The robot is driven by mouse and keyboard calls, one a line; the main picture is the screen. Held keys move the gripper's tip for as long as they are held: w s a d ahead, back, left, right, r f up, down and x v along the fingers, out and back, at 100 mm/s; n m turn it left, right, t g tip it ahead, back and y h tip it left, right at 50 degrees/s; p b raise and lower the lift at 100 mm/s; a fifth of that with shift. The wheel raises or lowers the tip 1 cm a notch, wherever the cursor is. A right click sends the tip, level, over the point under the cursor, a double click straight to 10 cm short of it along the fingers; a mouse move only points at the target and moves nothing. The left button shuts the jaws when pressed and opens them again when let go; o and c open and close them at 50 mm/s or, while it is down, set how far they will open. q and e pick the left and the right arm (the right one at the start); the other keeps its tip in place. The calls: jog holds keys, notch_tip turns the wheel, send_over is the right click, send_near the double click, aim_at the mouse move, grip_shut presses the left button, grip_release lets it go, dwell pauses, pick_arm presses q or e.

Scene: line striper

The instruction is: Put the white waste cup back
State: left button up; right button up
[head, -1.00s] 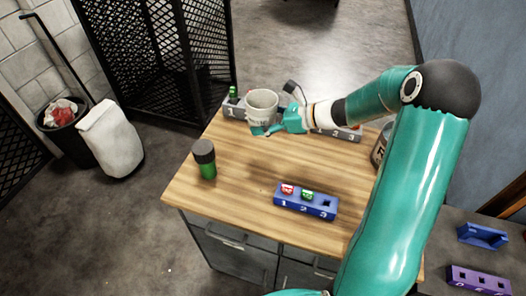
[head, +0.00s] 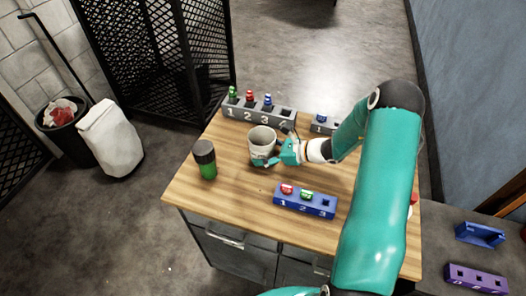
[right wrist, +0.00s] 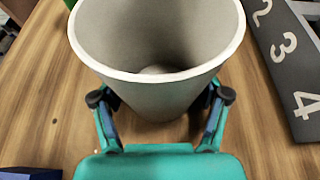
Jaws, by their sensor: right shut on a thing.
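The white waste cup (head: 262,137) is upright near the middle of the wooden table. My right gripper (head: 273,160) is shut on it from the front right. In the right wrist view the cup (right wrist: 155,75) fills the middle, between the two fingers of the gripper (right wrist: 158,112), and its inside looks empty apart from a small pale spot at the bottom. I cannot tell whether its base touches the table. My left gripper is not in view.
A grey numbered rack (head: 257,115) with several coloured pieces stands behind the cup. A blue numbered block (head: 305,202) is in front, and a green jar with a dark lid (head: 205,160) is at the left. Bare wood (head: 230,185) lies between jar and block.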

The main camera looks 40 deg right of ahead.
jog(key=o, duration=1.5)
jog(key=shift+o, duration=0.2)
jog(key=b+v, duration=0.1)
jog(key=v, duration=1.1)
jog(key=shift+d+b, duration=0.1)
jog(key=shift+b, duration=0.3)
